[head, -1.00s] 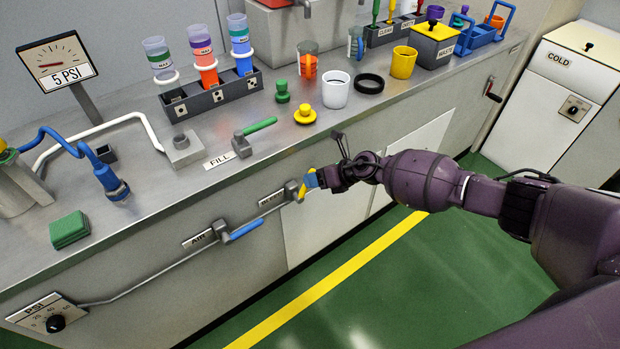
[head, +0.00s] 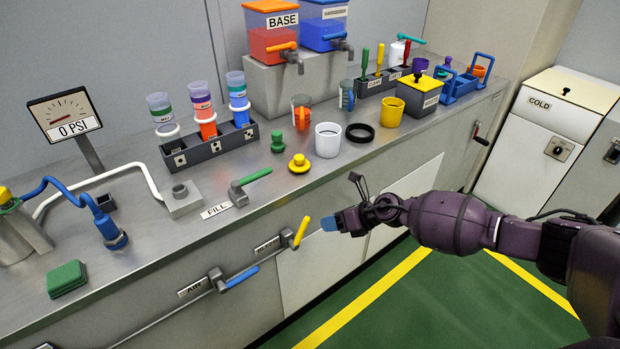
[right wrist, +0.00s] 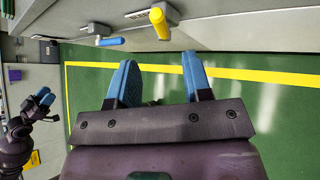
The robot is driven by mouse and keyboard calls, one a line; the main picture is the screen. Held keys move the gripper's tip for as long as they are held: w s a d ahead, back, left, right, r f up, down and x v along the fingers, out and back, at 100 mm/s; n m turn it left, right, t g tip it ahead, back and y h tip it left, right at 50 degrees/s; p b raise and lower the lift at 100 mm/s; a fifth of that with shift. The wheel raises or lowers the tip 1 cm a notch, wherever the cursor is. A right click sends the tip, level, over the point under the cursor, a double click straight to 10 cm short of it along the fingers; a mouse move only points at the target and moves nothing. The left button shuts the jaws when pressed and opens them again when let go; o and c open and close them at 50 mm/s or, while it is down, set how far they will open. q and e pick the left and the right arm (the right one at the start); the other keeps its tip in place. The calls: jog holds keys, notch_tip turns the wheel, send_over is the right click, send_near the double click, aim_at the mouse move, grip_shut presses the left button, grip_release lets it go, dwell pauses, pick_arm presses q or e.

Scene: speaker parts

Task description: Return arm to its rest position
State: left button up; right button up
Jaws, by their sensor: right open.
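My right gripper (head: 330,224) hangs in front of the bench in the head view, to the right of the yellow valve handle (head: 301,231) and clear of it. In the right wrist view its two blue fingers (right wrist: 160,80) are spread apart with nothing between them. The yellow handle (right wrist: 160,22) and the blue handle (right wrist: 110,41) show beyond the fingertips. My left gripper (right wrist: 43,97) shows at the left of the right wrist view, too small to tell its opening. It is not in the head view.
The bench front (head: 340,265) is close to my right gripper. On the bench top stand a white cup (head: 328,140), a yellow cup (head: 392,112) and a rack of tubes (head: 210,145). The gauge (head: 67,116) reads 0 PSI. Green floor (head: 450,300) lies open at the right.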

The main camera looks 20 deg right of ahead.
jog(key=a+r+m+t, duration=0.7)
jog(key=r+m, duration=0.3)
jog(key=m, duration=0.6)
jog(key=s+d+f+m+g+h, duration=0.1)
jog(key=s+d+f+m+h, duration=0.2)
jog(key=s, duration=0.7)
jog(key=s+d+f+m+h, duration=0.3)
jog(key=s+f+m, duration=0.3)
jog(key=s+m, duration=0.5)
jog(key=s+d+f+m+g+h, duration=0.1)
jog(key=s+d+f+m+h, duration=0.2)
jog(key=s+m, duration=0.6)
notch_tip(320, 180, down, 3)
jog(key=shift+s+d+r+g, duration=0.2)
jog(key=shift+s+d+g, duration=0.1)
jog(key=shift+s+d, duration=0.6)
jog(key=shift+w+d, duration=0.15)
jog(key=shift+w, duration=0.1)
